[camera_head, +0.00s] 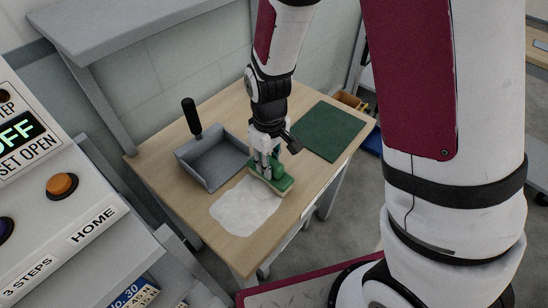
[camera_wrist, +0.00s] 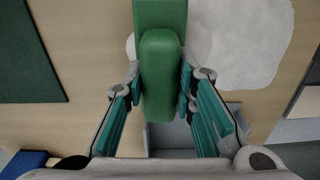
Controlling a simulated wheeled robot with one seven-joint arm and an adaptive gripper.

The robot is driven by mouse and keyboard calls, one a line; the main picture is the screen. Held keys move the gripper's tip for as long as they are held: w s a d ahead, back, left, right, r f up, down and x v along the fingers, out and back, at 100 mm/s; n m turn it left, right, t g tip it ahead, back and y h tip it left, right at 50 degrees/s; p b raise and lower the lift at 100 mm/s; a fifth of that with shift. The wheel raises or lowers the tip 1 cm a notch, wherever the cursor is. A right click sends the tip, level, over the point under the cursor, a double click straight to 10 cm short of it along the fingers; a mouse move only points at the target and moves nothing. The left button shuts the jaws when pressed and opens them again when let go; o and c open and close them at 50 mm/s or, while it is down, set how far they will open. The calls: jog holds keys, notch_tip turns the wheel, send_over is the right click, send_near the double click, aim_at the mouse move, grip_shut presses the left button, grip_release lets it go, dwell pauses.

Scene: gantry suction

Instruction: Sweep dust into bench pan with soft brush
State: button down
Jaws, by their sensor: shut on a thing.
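My gripper (camera_head: 265,160) is shut on the green brush (camera_head: 281,184) over the wooden bench. In the wrist view the green brush (camera_wrist: 162,70) sits between my two fingers. In the head view the brush is at the upper right edge of the pale dust patch (camera_head: 243,208). The dust (camera_wrist: 240,40) also shows beside the brush in the wrist view. I cannot tell whether the bristles touch the bench. The grey bench pan (camera_head: 212,178) with an upright black handle (camera_head: 191,117) lies left of my gripper. Part of the pan (camera_wrist: 160,137) shows below the brush in the wrist view.
A dark green mat (camera_head: 328,131) lies on the bench (camera_head: 164,159) at the right. A grey shelf (camera_head: 120,22) overhangs the back left. A control panel with an orange button (camera_head: 62,186) stands at the left.

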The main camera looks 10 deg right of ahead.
jog(key=shift+s+a+r+p, duration=0.15)
jog(key=shift+s+a+p, duration=0.4)
jog(key=shift+s+a, duration=0.5)
jog(key=shift+s+a+f+p, duration=0.15)
jog(key=shift+s+a, duration=0.2)
jog(key=shift+a, duration=0.35)
jog(key=shift+s+a+f+p, duration=0.15)
jog(key=shift+s+a, duration=0.15)
jog(key=shift+a, duration=0.35)
jog(key=shift+w+a+r, duration=0.15)
jog(key=shift+w+a, duration=0.3)
jog(key=shift+w, duration=0.25)
jog(key=shift+w+a+r, duration=0.15)
jog(key=shift+w+a, duration=0.25)
jog(key=shift+w, duration=0.3)
jog(key=shift+w+a+f+b, duration=0.15)
jog(key=shift+w+a+b, duration=0.1)
jog(key=shift+w, duration=0.2)
jog(key=shift+w+a+f+b, duration=0.1)
jog(key=shift+w+a+b, duration=0.15)
jog(key=shift+w, duration=0.2)
notch_tip(320, 180, up, 7)
jog(key=p, duration=0.4)
